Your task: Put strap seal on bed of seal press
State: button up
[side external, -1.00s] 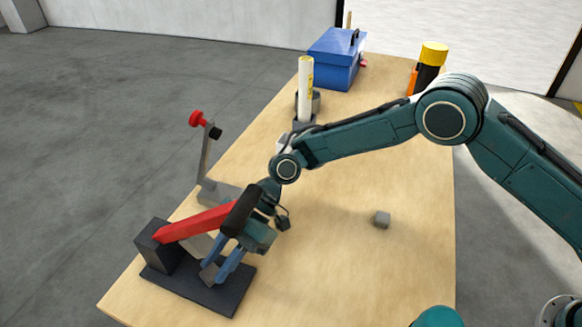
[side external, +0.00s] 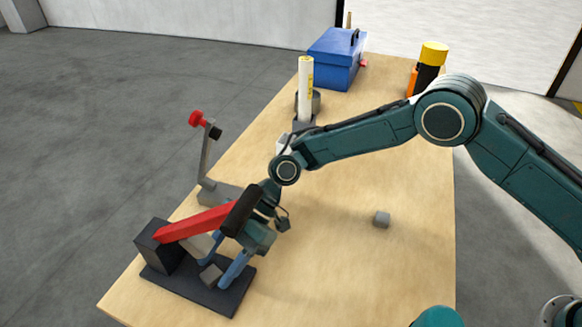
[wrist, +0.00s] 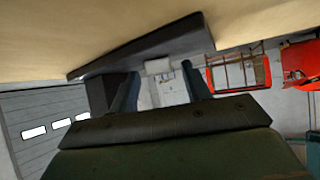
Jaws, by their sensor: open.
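The seal press has a black base plate (side external: 188,288), a black end block and a raised red lever (side external: 195,222). A small grey block, likely the strap seal (side external: 210,275), rests on the press bed. My gripper (side external: 216,270) is open around it, with one blue finger on each side and a gap visible at the fingers. In the wrist view the pale block (wrist: 158,66) shows between the spread fingers (wrist: 160,88), against the dark plate edge (wrist: 140,46). The lever's black grip hangs over my gripper and partly hides it.
A grey stand with a red knob (side external: 196,118) stands behind the press. A white tube (side external: 305,88), a blue toolbox (side external: 335,60) and a yellow-capped black bottle (side external: 430,65) stand farther back.

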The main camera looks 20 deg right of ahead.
jog(key=v, duration=1.2)
jog(key=shift+r, duration=0.1)
dwell(0.4)
jog(key=s+d+r+m+t+h, duration=0.2)
jog(key=d+r+m+t, duration=0.25)
jog(key=d+r, duration=0.5)
jog(key=s+d+r+m+t+h, duration=0.3)
jog(key=d+r+m, duration=0.3)
jog(key=d+r, duration=0.3)
jog(key=s+d+f+m+t+h, duration=0.1)
jog(key=s+d+m+h, duration=0.4)
jog(key=s+d+m, duration=0.7)
jog(key=s+d+t, duration=0.1)
jog(key=s+d, duration=0.6)
jog(key=s, duration=0.2)
jog(key=shift+d, duration=0.2)
